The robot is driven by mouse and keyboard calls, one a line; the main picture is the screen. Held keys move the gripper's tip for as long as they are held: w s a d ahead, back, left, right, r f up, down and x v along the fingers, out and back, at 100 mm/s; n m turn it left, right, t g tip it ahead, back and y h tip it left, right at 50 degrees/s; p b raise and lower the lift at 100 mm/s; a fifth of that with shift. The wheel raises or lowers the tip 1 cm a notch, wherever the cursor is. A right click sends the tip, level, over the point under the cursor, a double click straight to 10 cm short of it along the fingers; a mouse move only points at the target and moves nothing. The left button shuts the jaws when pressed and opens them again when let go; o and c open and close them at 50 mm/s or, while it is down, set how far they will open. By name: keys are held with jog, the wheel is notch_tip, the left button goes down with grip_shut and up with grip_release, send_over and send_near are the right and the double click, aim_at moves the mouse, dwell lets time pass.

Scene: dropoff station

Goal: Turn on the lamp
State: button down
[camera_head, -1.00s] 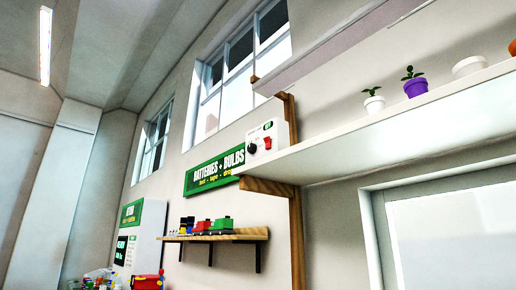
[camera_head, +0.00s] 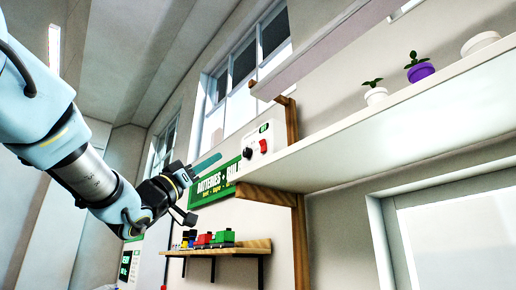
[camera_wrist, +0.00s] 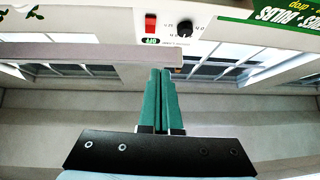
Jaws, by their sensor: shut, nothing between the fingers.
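A white control box (camera_head: 256,141) stands at the left end of the long white shelf. It has a red switch (camera_head: 263,146), a black knob (camera_head: 248,152) and a small green display. In the wrist view the box (camera_wrist: 200,22) appears upside down, with the red switch (camera_wrist: 150,24), the knob (camera_wrist: 185,28) and the display reading OFF. My gripper (camera_head: 219,157) is left of the box in the head view, apart from it. In the wrist view its green fingers (camera_wrist: 160,72) are together and empty, pointing toward the box. I cannot tell which fixture is the lamp.
Potted plants (camera_head: 420,70) stand on the white shelf (camera_head: 400,125). A wooden post (camera_head: 298,235) supports it. A lower wooden shelf (camera_head: 225,249) holds coloured toy-like items. A green sign (camera_head: 212,186) is behind my gripper. A lit strip light (camera_head: 54,45) is on the ceiling.

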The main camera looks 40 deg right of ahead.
aim_at(263, 146)
jog(key=s+m+g, duration=0.1)
jog(key=s+r+g, duration=0.1)
jog(key=shift+d+r+m+g, duration=0.1)
jog(key=shift+d+m+g, duration=0.05)
jog(key=shift+m+g, duration=0.25)
jog(key=shift+r, duration=0.1)
jog(key=d+f+p+x, duration=0.2)
jog(key=p+x, duration=0.6)
jog(key=x, duration=0.4)
jog(key=shift+d+r, duration=0.2)
jog(key=shift+r, duration=0.1)
jog(key=shift+d+r+b, duration=0.15)
jog(key=shift+d+b, duration=0.2)
jog(key=shift+b, duration=0.35)
jog(key=shift+r, duration=0.1)
